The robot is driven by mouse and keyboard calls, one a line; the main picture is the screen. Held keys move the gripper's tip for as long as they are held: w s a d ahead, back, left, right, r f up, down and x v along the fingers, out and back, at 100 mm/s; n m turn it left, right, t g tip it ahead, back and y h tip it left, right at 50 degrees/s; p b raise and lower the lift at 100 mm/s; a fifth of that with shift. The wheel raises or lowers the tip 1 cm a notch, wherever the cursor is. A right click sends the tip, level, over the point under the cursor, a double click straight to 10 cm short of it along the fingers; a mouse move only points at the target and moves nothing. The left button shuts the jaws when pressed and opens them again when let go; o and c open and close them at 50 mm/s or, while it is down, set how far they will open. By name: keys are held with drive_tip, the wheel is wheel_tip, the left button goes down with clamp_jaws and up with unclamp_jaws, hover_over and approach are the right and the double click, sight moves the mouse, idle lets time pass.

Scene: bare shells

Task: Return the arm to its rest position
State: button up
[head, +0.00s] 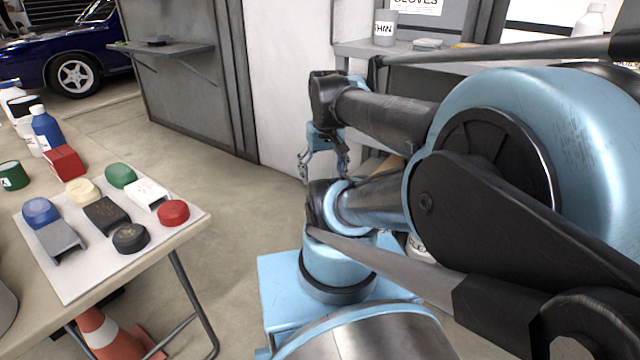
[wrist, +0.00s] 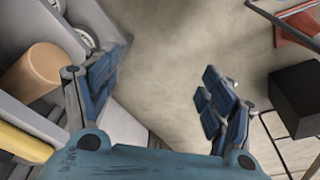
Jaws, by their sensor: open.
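My arm fills the right side of the head view, folded close to my body. My gripper (head: 322,165) hangs down from the wrist near the middle of the head view, in front of a pale wall panel. In the wrist view my gripper (wrist: 158,95) shows its two blue fingers spread wide apart. Only bare concrete floor (wrist: 160,50) lies between them, and nothing is held. The fingers touch nothing that I can see.
A table at left bears a white board (head: 75,280) with several coloured knobs and blocks. A traffic cone (head: 105,335) stands under it. A shelf (head: 350,48) with containers is behind my arm. Open floor (head: 215,190) lies between table and arm. A wooden-coloured cylinder (wrist: 42,72) shows at left.

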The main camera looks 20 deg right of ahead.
drive_tip(key=s+f, duration=0.1)
drive_tip(key=a+f, duration=0.1)
drive_tip(key=f, duration=0.1)
drive_tip(key=shift+s, duration=0.4)
drive_tip(key=shift+w+f, duration=0.2)
drive_tip(key=shift+w, duration=0.3)
idle(0.5)
